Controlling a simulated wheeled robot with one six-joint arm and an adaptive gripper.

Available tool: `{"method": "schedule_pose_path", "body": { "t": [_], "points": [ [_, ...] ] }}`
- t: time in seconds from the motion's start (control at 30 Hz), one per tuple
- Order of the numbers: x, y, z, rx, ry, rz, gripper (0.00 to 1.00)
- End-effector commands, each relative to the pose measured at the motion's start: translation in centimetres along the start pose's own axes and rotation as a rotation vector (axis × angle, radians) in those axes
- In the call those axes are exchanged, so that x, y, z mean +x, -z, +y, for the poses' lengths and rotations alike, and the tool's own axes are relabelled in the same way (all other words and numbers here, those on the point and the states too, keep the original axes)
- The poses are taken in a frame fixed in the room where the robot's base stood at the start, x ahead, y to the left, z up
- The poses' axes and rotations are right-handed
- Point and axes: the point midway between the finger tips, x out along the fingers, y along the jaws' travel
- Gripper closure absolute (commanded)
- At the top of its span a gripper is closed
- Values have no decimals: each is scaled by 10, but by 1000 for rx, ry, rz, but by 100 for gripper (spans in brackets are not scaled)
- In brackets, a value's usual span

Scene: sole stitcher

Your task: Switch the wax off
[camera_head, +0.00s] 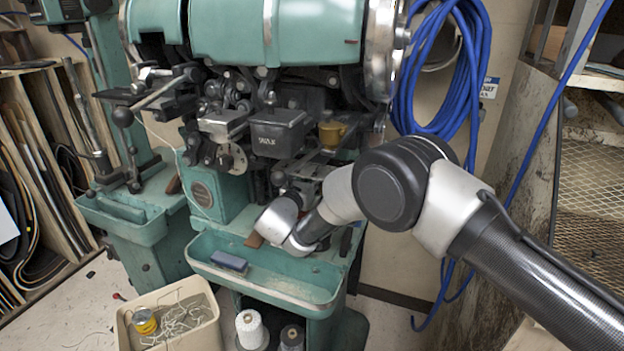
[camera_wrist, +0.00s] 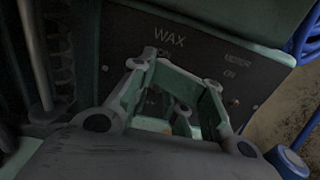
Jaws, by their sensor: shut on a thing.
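The machine's dark control panel (camera_wrist: 205,50) shows in the wrist view with the word WAX and a smaller ON mark under it. My gripper (camera_wrist: 178,88) is in front of the panel, below the WAX label, with a fingertip on either side of that spot. It is shut on the wax switch, which is mostly hidden between and behind the fingers, so its position cannot be told. In the head view my gripper (camera_head: 285,185) is under the dark box (camera_head: 281,132) of the green machine (camera_head: 275,30), largely hidden by my arm.
A second label with ON and a small reddish part (camera_wrist: 233,103) sit right of my gripper on the panel. A green tray (camera_head: 265,280) holding a dark blue block (camera_head: 229,261) lies below. Blue hose (camera_head: 440,90) hangs behind my arm. A bin (camera_head: 185,330) stands front left.

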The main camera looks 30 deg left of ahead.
Motion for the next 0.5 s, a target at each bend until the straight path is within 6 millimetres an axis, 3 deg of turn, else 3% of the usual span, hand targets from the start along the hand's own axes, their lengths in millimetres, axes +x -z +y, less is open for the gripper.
{"method": "schedule_pose_path", "body": {
  "t": [0.5],
  "points": [
    [0,16,0,0,0,1,100]
  ]
}}
